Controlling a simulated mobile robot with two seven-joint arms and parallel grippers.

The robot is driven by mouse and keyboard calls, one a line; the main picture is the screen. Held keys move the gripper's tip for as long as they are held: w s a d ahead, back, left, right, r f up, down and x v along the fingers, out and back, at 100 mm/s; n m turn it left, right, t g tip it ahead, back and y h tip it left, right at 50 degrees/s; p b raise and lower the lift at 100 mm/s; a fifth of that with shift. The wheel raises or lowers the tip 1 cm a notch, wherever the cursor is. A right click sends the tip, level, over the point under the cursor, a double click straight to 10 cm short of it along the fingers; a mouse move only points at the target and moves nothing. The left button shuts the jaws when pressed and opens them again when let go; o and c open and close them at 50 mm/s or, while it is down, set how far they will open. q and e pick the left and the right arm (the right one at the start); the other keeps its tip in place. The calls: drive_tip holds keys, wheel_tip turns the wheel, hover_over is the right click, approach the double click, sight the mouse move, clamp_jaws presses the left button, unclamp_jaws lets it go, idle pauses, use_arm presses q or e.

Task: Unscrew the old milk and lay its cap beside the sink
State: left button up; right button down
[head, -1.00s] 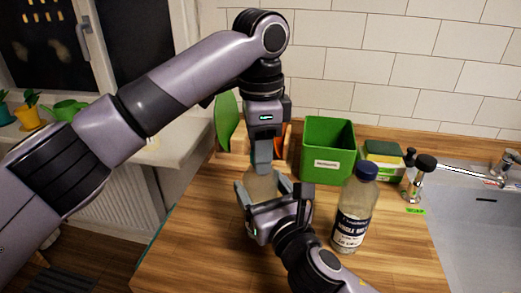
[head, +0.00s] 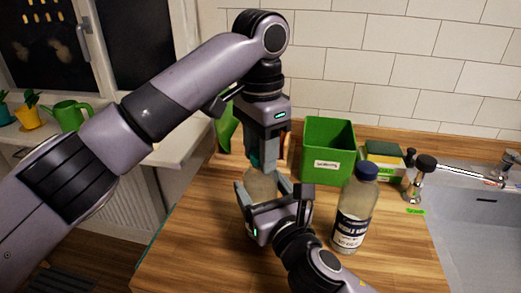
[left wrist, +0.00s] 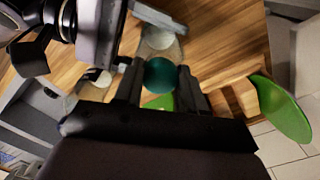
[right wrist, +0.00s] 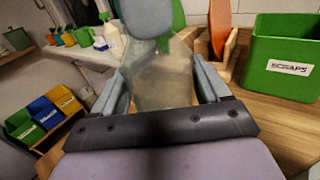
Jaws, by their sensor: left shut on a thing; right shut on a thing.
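A clear bottle with pale contents (head: 261,186) stands upright on the counter. My right gripper (head: 262,198) is shut around its body; the right wrist view shows the bottle (right wrist: 165,80) between both fingers. My left gripper (head: 262,150) points down from above, shut on the bottle's teal cap (left wrist: 160,74). I cannot tell whether the cap is still seated on the neck. The held bottle's label is not visible. A second milk bottle (head: 354,212), with a navy cap and dark label, stands to the right. The sink (head: 475,225) is at the far right.
A green scraps bin (head: 328,150) stands behind the bottles. A sponge on a box (head: 385,158) and a soap dispenser (head: 421,178) stand near the sink. The right front counter is clear.

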idle(0.4)
use_arm(q)
drive_tip(key=o, duration=1.2)
drive_tip(key=shift+c, duration=0.2)
drive_tip(key=shift+r, duration=0.1)
wheel_tip(320, 180, up, 4)
drive_tip(key=shift+r, duration=0.15)
drive_tip(key=shift+c, duration=0.4)
drive_tip(key=m, duration=0.2)
drive_tip(key=r+m, duration=0.1)
drive_tip(key=m, duration=0.3)
drive_tip(key=shift+r+m, duration=0.4)
drive_tip(key=shift+c, duration=0.2)
drive_tip(key=m, duration=0.2)
drive_tip(key=r+m, duration=0.1)
drive_tip(key=m, duration=0.3)
drive_tip(key=shift+r, duration=0.3)
drive_tip(key=shift+f+m, duration=0.4)
drive_tip(key=shift+f, duration=3.55)
